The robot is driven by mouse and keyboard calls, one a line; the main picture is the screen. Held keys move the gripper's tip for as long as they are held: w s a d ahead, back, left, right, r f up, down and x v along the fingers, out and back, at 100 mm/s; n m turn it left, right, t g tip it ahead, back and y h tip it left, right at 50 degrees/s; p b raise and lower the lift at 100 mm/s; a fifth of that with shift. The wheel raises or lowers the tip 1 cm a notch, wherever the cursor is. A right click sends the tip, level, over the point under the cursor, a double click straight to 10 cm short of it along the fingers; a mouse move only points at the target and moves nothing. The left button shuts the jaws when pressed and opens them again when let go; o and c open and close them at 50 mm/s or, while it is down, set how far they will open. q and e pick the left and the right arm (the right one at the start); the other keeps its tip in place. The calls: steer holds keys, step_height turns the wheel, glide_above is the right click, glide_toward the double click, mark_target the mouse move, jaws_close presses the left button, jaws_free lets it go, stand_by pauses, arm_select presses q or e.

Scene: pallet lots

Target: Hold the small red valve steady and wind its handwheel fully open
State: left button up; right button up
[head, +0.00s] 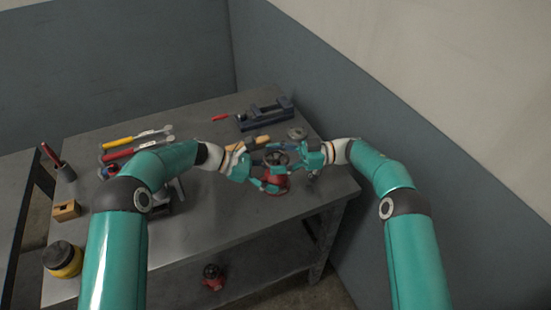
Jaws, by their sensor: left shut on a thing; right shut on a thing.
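The red valve (277,183) is at the right part of the grey workbench, between my two grippers. Its dark handwheel (277,156) is on top, partly hidden by fingers. My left gripper (267,177) comes in from the left and is shut on the valve's red body. My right gripper (293,161) comes in from the right and is shut at the handwheel's right side. The fingers hide parts of both, and whether the valve touches the bench is hard to tell.
A dark blue vise (265,113) stands at the back of the workbench (215,220). Yellow-handled (120,143) and red-handled tools lie at the left. A wooden block (66,210) and a yellow-black jar (62,259) are near the left edge. Another red object (213,281) sits on the lower shelf.

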mark_target(276, 157)
steer(key=shift+r+n+g, duration=0.1)
steer(key=shift+n+g, duration=0.2)
steer(key=shift+g, duration=0.2)
steer(key=o, duration=1.1)
steer(key=shift+o, duration=0.2)
step_height(276, 157, up, 10)
steer(key=shift+f, duration=0.1)
